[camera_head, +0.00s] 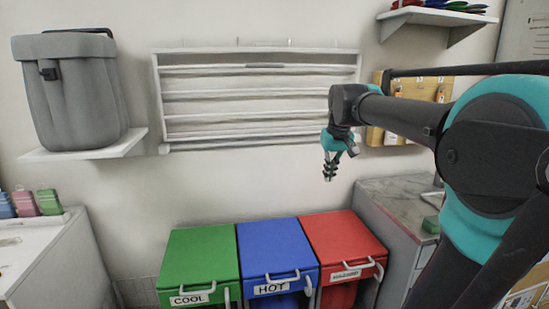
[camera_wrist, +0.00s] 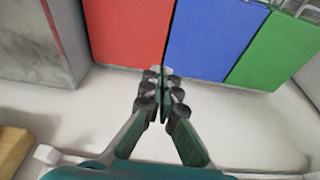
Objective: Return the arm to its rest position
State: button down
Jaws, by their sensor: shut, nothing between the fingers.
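My gripper (camera_head: 330,172) hangs from the raised arm at the right of the head view, pointing down, in front of the wall and above the bins. It is shut and empty. In the wrist view its fingers (camera_wrist: 162,100) meet at the centre with nothing between them. My arm reaches in from the right edge of the head view, with its elbow bent and its forearm going left. The fingertips are apart from everything around them.
Green (camera_head: 198,254), blue (camera_head: 275,247) and red (camera_head: 340,236) lidded bins stand below. A wall rack (camera_head: 258,95) hangs behind. A grey container (camera_head: 72,95) sits on a left shelf (camera_head: 90,150). A grey cabinet (camera_head: 400,205) stands right. A pegboard (camera_head: 425,88) is behind my arm.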

jog(key=s+f, duration=0.6)
jog(key=f, duration=0.3)
jog(key=s+d+f+m, duration=0.1)
jog(key=s+f, duration=0.6)
jog(key=f, duration=0.2)
jog(key=s+d+f+t, duration=0.1)
jog(key=s+f, duration=0.5)
jog(key=f, duration=0.4)
jog(key=shift+s+m+h, duration=0.15)
jog(key=shift+m+h, duration=0.15)
jog(key=shift+m, duration=0.1)
